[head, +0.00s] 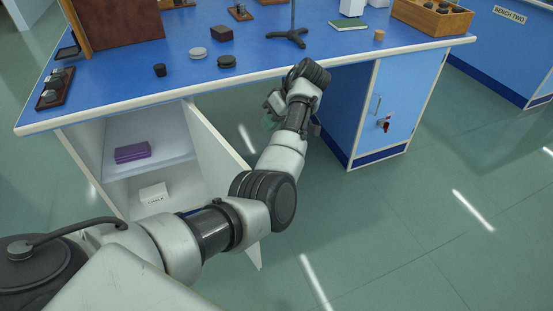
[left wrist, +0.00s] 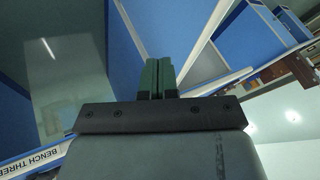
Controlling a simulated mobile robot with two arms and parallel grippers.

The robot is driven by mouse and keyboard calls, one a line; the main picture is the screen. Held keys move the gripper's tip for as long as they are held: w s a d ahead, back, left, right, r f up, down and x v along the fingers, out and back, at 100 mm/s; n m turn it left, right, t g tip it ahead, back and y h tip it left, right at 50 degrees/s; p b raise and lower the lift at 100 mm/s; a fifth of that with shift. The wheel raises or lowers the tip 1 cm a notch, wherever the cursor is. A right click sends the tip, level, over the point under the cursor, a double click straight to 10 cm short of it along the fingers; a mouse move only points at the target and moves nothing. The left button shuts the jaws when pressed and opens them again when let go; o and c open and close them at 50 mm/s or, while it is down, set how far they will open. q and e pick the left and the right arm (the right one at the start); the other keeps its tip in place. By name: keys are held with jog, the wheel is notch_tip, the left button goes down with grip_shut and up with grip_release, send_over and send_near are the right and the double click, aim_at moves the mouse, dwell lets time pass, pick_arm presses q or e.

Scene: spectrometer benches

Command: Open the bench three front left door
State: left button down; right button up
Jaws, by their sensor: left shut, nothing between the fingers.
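The bench's front left door (head: 217,165) stands wide open in the head view, swung out from its cabinet, with its white edge and inner face showing. The left compartment (head: 120,187) behind it is exposed. My left arm crosses in front of the door and hides part of it. My left gripper (head: 268,121) is beyond the door's edge, under the front of the bench top, small and partly hidden by my wrist. In the left wrist view its green fingers (left wrist: 159,76) are together and empty. A "BENCH THREE" label (left wrist: 48,160) shows there. My right gripper is out of view.
A purple box (head: 132,152) and a white box (head: 153,193) sit in the open compartment. The right door (head: 399,95) is shut, with a red item hanging on it. Jars and trays stand on the blue bench top (head: 280,60). The floor at right is clear.

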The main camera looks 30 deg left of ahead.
pick_arm(q)
jog(key=s+a+f, duration=0.6)
jog(key=f, duration=0.1)
jog(key=shift+f, duration=0.4)
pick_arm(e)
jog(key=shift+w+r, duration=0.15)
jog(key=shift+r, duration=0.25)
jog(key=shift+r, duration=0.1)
